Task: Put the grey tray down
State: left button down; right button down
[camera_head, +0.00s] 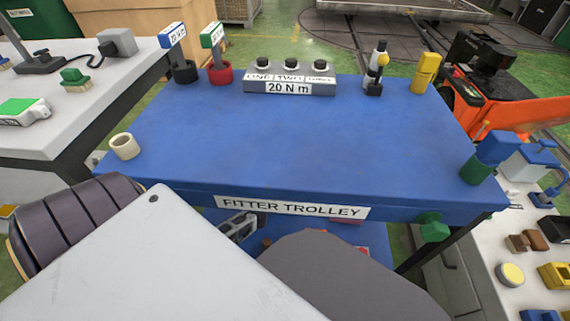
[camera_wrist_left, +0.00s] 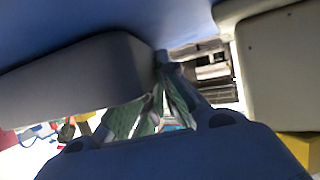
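I cannot pick out the grey tray for certain. A flat pale grey panel fills the lower left of the head view, and I cannot tell whether it is the tray or a part of my arm. My left gripper (camera_head: 240,227) shows only in part, just below the front edge of the blue fitter trolley (camera_head: 290,145). In the left wrist view its fingers (camera_wrist_left: 158,108) are blurred and partly covered by grey shapes, so neither their opening nor anything held is clear. My right gripper is not in view.
The middle of the trolley top is clear. At its back stand a red holder (camera_head: 220,74), a "20 N m" block (camera_head: 289,87) and a yellow item (camera_head: 425,73). A cream ring (camera_head: 124,146) is at the left, a blue-and-green item (camera_head: 486,157) at the right.

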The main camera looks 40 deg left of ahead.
pick_arm(q)
jog(key=shift+f, duration=0.15)
jog(key=c, duration=1.6)
grip_release()
jog(key=shift+c, duration=0.2)
jog(key=shift+r, duration=0.2)
